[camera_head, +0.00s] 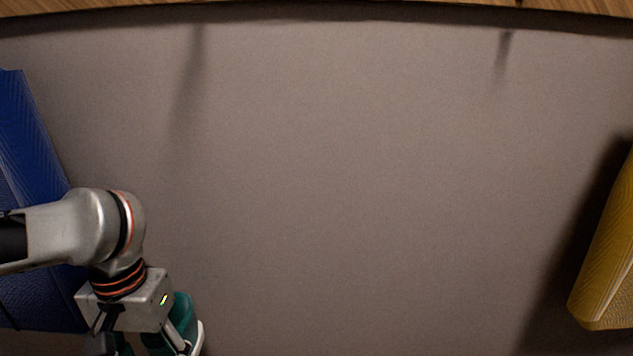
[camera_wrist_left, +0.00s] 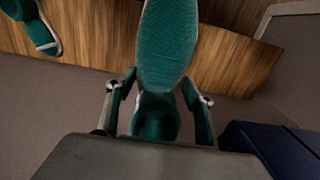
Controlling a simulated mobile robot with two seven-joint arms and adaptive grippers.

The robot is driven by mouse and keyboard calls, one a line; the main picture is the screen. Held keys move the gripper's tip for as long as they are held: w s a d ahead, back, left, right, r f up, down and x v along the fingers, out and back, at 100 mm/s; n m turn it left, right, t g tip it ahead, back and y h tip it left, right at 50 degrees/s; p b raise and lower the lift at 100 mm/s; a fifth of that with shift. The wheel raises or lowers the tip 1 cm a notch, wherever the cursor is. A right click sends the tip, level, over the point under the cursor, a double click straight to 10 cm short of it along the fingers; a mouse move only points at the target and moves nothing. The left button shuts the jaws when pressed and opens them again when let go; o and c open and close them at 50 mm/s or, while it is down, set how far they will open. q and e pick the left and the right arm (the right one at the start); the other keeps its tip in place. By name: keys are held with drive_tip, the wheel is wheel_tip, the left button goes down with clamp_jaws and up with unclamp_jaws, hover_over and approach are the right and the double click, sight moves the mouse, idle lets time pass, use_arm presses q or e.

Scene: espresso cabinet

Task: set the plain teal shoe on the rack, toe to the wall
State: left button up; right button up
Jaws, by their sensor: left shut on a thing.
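My left gripper (camera_head: 143,343) is at the lower left of the head view, pointing down, shut on a teal shoe (camera_head: 182,313). In the left wrist view the held teal shoe (camera_wrist_left: 168,48) lies between the two fingers (camera_wrist_left: 159,85), its long upper part pointing to the top of the picture and its dark opening near the palm. No marking shows on its visible side. Another teal shoe (camera_wrist_left: 32,22) with a pale band lies at the upper left of that view, on or over a wooden surface. The rack cannot be made out for certain. My right gripper is not in view.
A grey rug (camera_head: 370,180) fills most of the head view and is clear in the middle. A blue block-like piece (camera_head: 30,150) stands at the left, beside my left arm. A yellow one (camera_head: 610,270) stands at the right. Wooden flooring (camera_head: 300,4) shows along the top.

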use_arm(q)
drive_tip(key=r+p, duration=0.2)
drive_tip(key=r, duration=0.1)
drive_tip(key=s+r+p, duration=0.1)
drive_tip(key=r+p, duration=0.5)
drive_tip(key=shift+s+d+r, duration=0.1)
drive_tip(key=shift+s+r, duration=0.15)
drive_tip(key=shift+r, duration=0.15)
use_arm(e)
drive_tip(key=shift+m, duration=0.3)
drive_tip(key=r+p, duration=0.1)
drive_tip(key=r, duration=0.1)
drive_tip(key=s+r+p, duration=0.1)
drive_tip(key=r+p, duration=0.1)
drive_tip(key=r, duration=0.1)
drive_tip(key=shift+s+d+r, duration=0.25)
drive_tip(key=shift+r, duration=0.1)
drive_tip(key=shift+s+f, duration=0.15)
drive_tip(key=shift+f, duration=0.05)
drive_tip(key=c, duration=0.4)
use_arm(q)
drive_tip(key=shift+s, duration=0.5)
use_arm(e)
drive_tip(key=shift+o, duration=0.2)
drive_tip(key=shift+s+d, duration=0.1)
